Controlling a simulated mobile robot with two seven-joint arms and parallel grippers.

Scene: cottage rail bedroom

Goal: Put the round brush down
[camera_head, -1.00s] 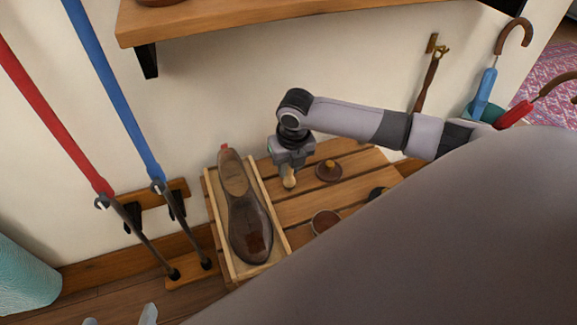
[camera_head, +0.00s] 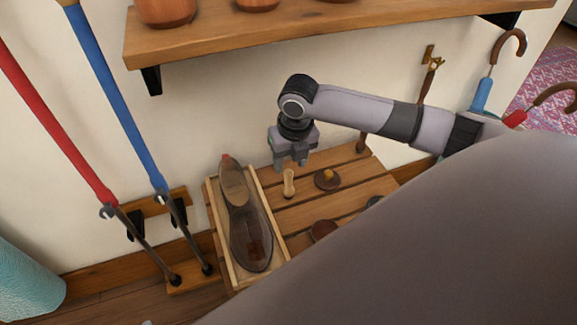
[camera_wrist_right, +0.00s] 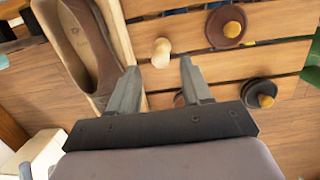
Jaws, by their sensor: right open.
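The round brush (camera_head: 289,184), with a pale wooden handle, stands upright on the slatted wooden bench, right of the shoe tray. In the right wrist view its pale knob (camera_wrist_right: 161,52) shows beyond my fingertips. My right gripper (camera_head: 292,165) is open and empty just above the brush, apart from it; its two spread fingers show in the right wrist view (camera_wrist_right: 160,75). Only a sliver of my left gripper (camera_head: 148,322) shows at the bottom edge of the head view, so its jaws cannot be judged.
A brown shoe (camera_head: 247,225) lies in a wooden tray (camera_head: 226,261) on the bench (camera_head: 300,213). A dark round piece with a yellow knob (camera_head: 327,179) sits right of the brush. A wall shelf (camera_head: 300,30) hangs above. Red and blue poles (camera_head: 130,130) stand at left.

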